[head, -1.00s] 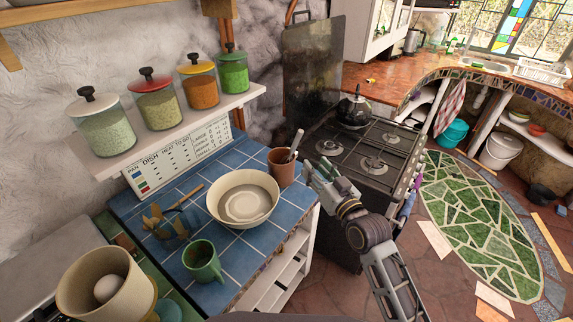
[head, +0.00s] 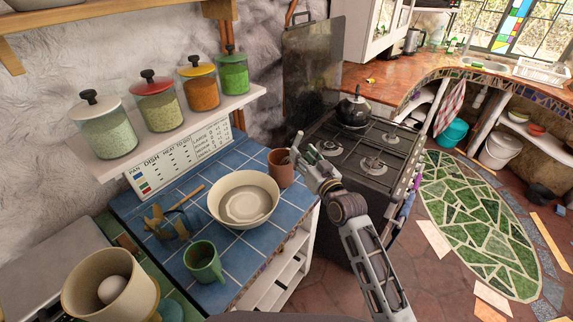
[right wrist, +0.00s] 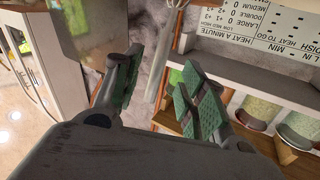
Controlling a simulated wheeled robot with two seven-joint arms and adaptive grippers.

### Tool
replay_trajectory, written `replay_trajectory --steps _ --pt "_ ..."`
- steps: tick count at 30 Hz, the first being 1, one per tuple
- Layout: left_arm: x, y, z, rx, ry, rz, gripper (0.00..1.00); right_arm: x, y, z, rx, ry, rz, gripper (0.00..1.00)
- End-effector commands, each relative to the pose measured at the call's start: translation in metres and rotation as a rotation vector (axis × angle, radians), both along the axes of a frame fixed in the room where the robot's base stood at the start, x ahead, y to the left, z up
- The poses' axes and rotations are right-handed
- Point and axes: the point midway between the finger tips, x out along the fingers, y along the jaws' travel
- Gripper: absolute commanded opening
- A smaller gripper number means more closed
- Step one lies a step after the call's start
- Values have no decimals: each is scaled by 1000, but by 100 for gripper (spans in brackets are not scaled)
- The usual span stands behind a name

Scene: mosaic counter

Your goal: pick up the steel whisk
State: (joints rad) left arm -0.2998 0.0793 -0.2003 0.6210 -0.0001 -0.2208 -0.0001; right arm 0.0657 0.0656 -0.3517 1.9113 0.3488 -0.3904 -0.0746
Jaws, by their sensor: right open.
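The steel whisk (right wrist: 154,68) shows in the right wrist view as a pale grey handle with a rounded end, lying between the two fingers. In the head view it stands in the brown cup (head: 281,170), its handle partly hidden by my gripper; its wires are not visible. My right gripper (head: 303,156) is at the cup's right rim. In the right wrist view my right gripper (right wrist: 160,88) is open, with green-padded fingers apart on either side of the handle. I cannot tell whether either finger touches it. My left gripper is not in view.
A cream bowl (head: 243,199) stands just left of the cup, with a green mug (head: 204,262) in front. The shelf (head: 188,133) of jars is behind. The stove (head: 371,150) with a black kettle (head: 353,110) is to the right.

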Motion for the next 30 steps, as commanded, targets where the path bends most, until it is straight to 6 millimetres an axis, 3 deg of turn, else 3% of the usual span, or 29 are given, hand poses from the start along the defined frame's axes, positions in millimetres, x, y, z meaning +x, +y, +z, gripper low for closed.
replay_trajectory --steps 20,30 --pt "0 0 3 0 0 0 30 11 6 1 1 -1 1 42" --pt "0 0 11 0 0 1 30 33 17 0 0 0 1 42"
